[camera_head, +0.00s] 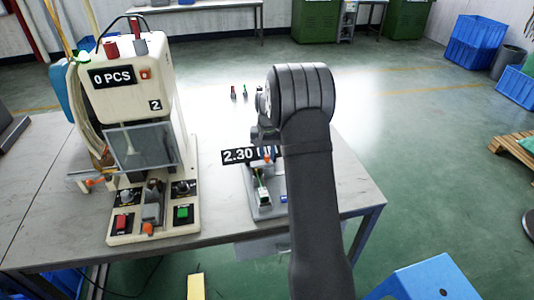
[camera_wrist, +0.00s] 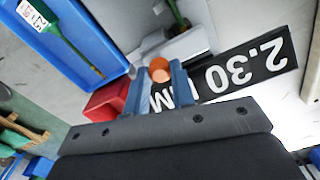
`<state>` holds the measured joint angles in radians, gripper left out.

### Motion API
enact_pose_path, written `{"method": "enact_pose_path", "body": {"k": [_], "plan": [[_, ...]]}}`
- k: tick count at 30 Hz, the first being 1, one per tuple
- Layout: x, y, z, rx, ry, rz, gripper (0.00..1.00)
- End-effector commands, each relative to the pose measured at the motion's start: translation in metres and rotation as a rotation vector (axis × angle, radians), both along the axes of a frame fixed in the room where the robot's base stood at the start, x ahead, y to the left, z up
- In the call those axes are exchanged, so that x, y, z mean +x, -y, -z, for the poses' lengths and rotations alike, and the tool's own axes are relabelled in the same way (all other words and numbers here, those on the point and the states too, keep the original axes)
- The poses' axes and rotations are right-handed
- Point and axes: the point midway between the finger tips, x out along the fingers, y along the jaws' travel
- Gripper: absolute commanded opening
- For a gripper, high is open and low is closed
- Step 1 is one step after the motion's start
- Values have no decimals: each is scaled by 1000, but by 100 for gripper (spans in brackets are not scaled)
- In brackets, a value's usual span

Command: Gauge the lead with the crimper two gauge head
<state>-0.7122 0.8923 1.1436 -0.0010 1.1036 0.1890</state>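The gauge (camera_head: 266,209) stands near the table's front edge, with a black display (camera_head: 236,156) reading 2.30; the arm covers its end. The display shows upside down in the wrist view (camera_wrist: 243,70). A lead with a green wire (camera_head: 259,180) and pale end lies at the gauge; a green wire also shows at the top of the wrist view (camera_wrist: 178,14). My gripper (camera_wrist: 158,70) is at the gauge, its two blue fingers on either side of an orange round knob (camera_wrist: 158,66). Whether they grip it or only stand around it is unclear.
A cream machine (camera_head: 133,95) marked 2 and 0 PCS stands left, with red and green buttons. In the wrist view are a blue tray (camera_wrist: 92,28) holding a tagged green lead and a red bin (camera_wrist: 104,101).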

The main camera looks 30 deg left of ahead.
Motion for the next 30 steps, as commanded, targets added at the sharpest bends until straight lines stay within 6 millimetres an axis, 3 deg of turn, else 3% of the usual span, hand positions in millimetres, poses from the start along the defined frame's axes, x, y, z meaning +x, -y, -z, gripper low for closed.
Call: {"method": "enact_pose_path", "body": {"k": [3,10,18,25,26,29,30], "plan": [[0,0,0,0,0,0,0],[6,5,0,0,0,1,0],[33,33,0,-1,-2,2,0],[34,34,0,-2,0,1,0],[35,35,0,-2,0,1,25],[34,34,0,-2,0,1,44],[34,34,0,-2,0,1,45]]}}
